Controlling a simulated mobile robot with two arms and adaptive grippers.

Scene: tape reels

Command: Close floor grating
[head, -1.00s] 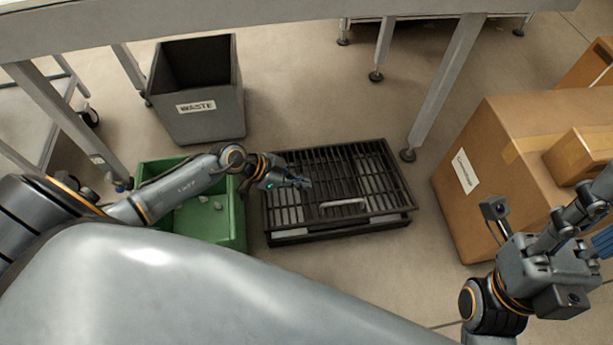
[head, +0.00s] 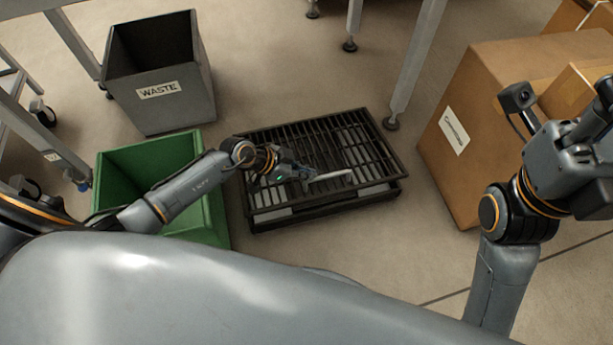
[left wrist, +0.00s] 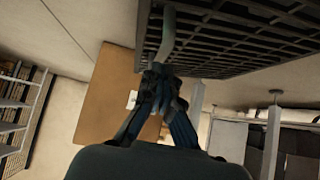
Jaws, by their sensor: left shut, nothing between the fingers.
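The black floor grating (head: 290,145) is a barred lid over a dark frame (head: 330,205) on the floor, in the middle of the head view. A gap with pale patches shows between lid and frame along the near side. A light bar handle (head: 332,175) sits on the lid's near part. My left gripper (head: 308,178) is shut and empty at the handle's left end. In the left wrist view its fingertips (left wrist: 160,75) meet the end of the handle (left wrist: 166,38) in the picture, with the grating (left wrist: 240,40) behind; contact is unclear. My right gripper (head: 590,140) is at the right edge, fingers unclear.
A green bin (head: 150,155) stands left of the grating, under my left arm. A grey waste bin (head: 160,75) is behind it. A cardboard box (head: 490,75) stands to the right. A table leg (head: 415,60) comes down behind the grating. Floor in front is clear.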

